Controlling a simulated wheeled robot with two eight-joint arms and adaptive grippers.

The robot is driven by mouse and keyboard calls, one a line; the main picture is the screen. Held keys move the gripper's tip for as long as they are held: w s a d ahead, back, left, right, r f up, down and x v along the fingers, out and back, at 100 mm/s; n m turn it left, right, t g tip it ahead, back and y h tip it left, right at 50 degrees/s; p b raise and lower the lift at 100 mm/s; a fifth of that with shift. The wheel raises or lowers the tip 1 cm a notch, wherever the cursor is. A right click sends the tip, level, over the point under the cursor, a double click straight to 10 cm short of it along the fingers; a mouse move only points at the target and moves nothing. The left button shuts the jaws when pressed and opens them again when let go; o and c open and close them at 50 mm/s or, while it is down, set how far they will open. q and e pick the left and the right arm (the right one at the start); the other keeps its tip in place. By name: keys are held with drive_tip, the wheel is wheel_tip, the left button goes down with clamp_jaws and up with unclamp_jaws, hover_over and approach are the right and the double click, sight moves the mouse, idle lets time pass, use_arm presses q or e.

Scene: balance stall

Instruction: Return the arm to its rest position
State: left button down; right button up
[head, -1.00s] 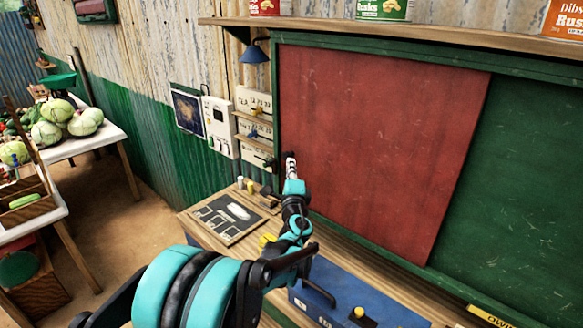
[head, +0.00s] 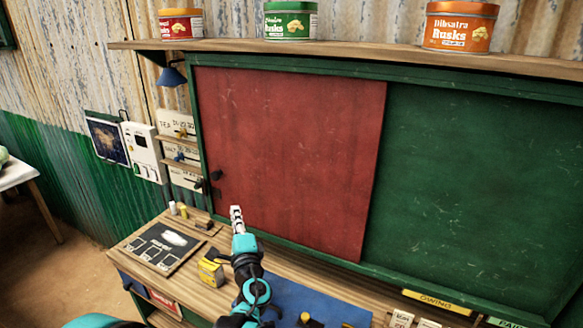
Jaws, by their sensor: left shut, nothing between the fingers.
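My left arm, teal and black, comes in from the bottom of the head view. Its left gripper (head: 236,214) is shut and empty. It points up in front of the lower left part of a red panel (head: 290,150), above the wooden counter (head: 190,292). I cannot tell how far it is from the panel. My right gripper is not in view.
A dark tray (head: 158,247), a yellow box (head: 211,271) and a blue mat (head: 305,300) are on the counter. A green board (head: 475,180) stands right of the red panel. Several tins, one orange (head: 460,27), stand on the shelf (head: 350,62). Open floor (head: 50,265) shows at left.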

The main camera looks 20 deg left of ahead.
use_arm(q)
drive_tip(key=s+f+n+g+h, duration=0.3)
drive_tip(key=s+f+n+g, duration=0.3)
drive_tip(key=s+n, duration=0.45)
drive_tip(key=s+d+f+n+g+h, duration=0.1)
drive_tip(key=s+d+f+h, duration=0.3)
drive_tip(key=s+d, duration=0.3)
drive_tip(key=s+d+f+n+g+h, duration=0.1)
drive_tip(key=s+d+f+g+h, duration=0.1)
drive_tip(key=s+d, duration=0.4)
wheel_tip(320, 180, down, 2)
drive_tip(key=shift+s+d+f+n+g+h, duration=0.1)
drive_tip(key=shift+s+d+n+g+h, duration=0.25)
drive_tip(key=shift+d+h, duration=0.7)
drive_tip(key=shift+d, duration=0.15)
